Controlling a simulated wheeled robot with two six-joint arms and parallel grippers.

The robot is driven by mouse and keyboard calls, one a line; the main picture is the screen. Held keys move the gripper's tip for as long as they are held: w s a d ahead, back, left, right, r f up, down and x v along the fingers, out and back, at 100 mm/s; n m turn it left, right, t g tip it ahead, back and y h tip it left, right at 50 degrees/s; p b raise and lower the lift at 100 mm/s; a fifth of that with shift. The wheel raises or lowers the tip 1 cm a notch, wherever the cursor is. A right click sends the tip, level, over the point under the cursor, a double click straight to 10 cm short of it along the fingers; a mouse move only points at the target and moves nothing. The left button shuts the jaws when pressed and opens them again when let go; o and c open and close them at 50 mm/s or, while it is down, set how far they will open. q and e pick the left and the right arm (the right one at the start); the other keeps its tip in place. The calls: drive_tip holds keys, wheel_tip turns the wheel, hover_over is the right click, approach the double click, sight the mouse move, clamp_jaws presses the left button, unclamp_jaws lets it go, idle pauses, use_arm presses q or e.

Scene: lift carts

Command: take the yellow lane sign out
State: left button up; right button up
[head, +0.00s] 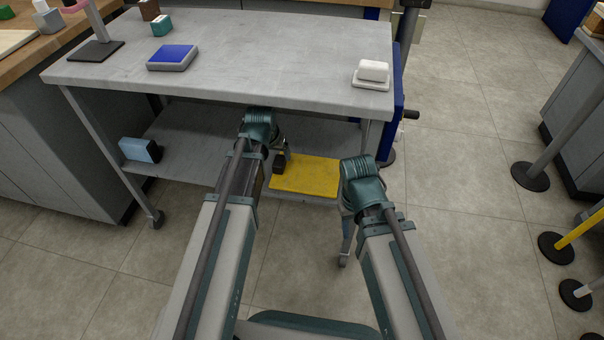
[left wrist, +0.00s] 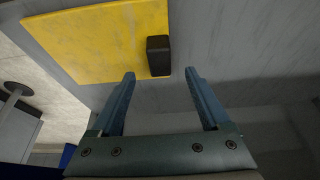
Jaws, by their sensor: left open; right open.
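The yellow lane sign (head: 308,176) lies flat on the lower shelf of the grey cart, towards its right end. A dark block (head: 280,163) sits at its left side; I cannot tell whether it is the sign's handle. In the left wrist view the yellow panel (left wrist: 95,40) fills the upper left, with the dark block (left wrist: 158,57) at its edge. My left gripper (left wrist: 160,74) is open, its fingertips just short of the block, with nothing between them. My right gripper (head: 347,228) is in front of the cart's right end, empty, its fingers mostly hidden by the wrist.
The cart's top (head: 270,50) overhangs the lower shelf (head: 195,140). A blue box (head: 141,150) lies at the shelf's left. A blue-topped block (head: 173,57) and a white item on a tray (head: 373,72) stand on top. Floor posts (head: 530,176) stand at right; the floor between is clear.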

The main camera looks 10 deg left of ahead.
sight(279, 161)
use_arm(q)
drive_tip(key=shift+b+x, duration=3.1)
drive_tip(key=shift+x, duration=0.6)
drive_tip(key=shift+s+r, duration=0.1)
drive_tip(key=shift+r, duration=0.05)
clamp_jaws()
